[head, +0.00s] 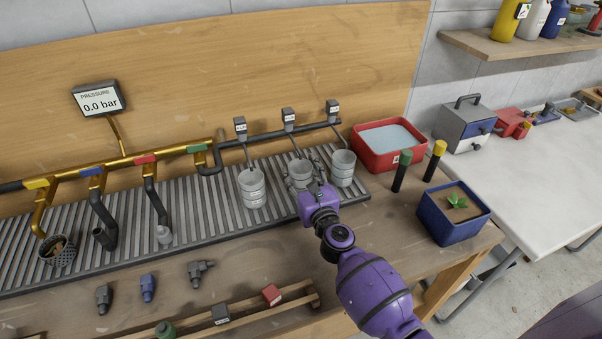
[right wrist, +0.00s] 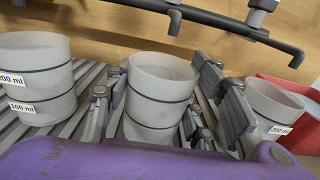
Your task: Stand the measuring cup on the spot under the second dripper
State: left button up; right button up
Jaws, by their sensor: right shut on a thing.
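Three grey-white measuring cups with dark bands stand in a row at the right end of the slatted drain grate (head: 200,215): a left cup (head: 253,187), a middle cup (head: 300,171) and a right cup (head: 343,168). The second dripper (head: 289,118) is above the middle cup. My right gripper (head: 301,182) is shut on the middle cup; in the right wrist view its fingers lie on both sides of this cup (right wrist: 160,88). The cup looks upright. I cannot tell whether its base touches the grate. My left gripper is not in view.
The left cup (right wrist: 35,80) and right cup (right wrist: 270,108) are close on either side of the gripper. A dark pipe (head: 265,133) carries the drippers above. A red basin (head: 362,157), two capped posts and a blue planter (head: 440,228) stand to the right.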

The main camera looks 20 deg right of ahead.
aim_at(305, 180)
jog(key=o, duration=1.3)
jog(key=shift+s, duration=0.15)
jog(key=shift+s+d, duration=0.1)
jog(key=shift+s, duration=2.7)
